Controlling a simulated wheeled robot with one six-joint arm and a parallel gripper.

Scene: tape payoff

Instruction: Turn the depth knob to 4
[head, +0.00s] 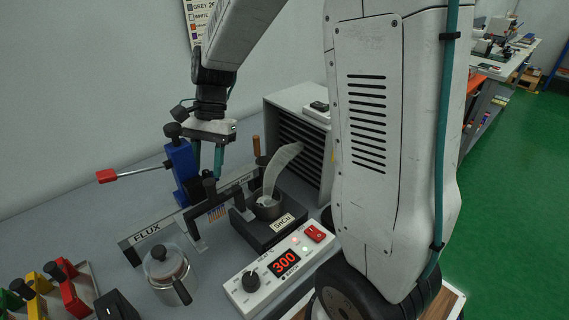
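No label reading "depth" can be made out. A black knob (250,281) with marks around it sits on the white control box (252,302), left of its red display reading 300. Another black knob (172,130) tops the blue block (182,160), which has a red-ended lever (108,176). My gripper (207,168) points down just right of the blue block, its teal fingers apart with nothing visible between them. A small black post (209,187) stands just below the fingertips. I cannot tell whether they touch it.
A bar marked FLUX (150,234) and a lidded metal jug (167,272) are nearby. Red, yellow and green clamps (68,290) stand front left. A slatted cabinet (300,150) is behind.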

